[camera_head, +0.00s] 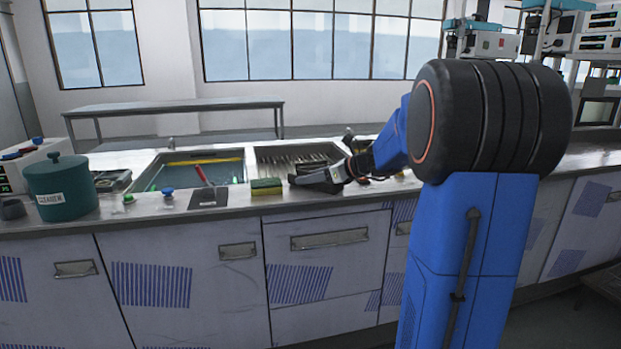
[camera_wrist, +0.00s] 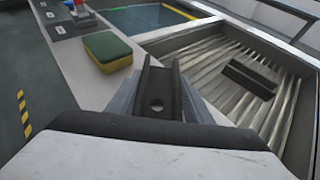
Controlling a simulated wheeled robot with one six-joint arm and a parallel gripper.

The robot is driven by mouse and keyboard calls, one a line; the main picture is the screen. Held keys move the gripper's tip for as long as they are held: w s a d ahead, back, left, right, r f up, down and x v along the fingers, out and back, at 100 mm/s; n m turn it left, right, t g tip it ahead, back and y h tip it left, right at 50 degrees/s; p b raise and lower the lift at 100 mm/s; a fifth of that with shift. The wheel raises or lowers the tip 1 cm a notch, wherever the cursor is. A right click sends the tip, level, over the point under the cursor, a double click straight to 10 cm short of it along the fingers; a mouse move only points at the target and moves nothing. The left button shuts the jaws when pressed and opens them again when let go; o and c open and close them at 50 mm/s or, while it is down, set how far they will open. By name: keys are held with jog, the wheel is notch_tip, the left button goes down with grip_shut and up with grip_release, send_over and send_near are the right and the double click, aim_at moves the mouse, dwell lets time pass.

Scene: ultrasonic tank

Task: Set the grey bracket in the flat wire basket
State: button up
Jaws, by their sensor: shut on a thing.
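My gripper (camera_head: 322,178) is low over the counter's front strip, beside the sponge. In the wrist view, my gripper (camera_wrist: 160,98) is shut on the grey bracket (camera_wrist: 157,103), a dark grey channel-shaped piece with a round hole. The bracket points away from the wrist and seems to be clear of the counter. In the head view it cannot be told apart from my fingers. I cannot make out the flat wire basket for certain; a ribbed, sunken bay (camera_wrist: 235,65) lies right of my gripper and also shows in the head view (camera_head: 292,155).
A green and yellow sponge (camera_wrist: 108,50) lies left of the bracket, near the counter edge. The liquid-filled tank (camera_head: 172,158) is farther left.

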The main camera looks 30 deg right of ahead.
jog(key=o, duration=1.1)
jog(key=shift+f, duration=0.15)
jog(key=o, duration=0.3)
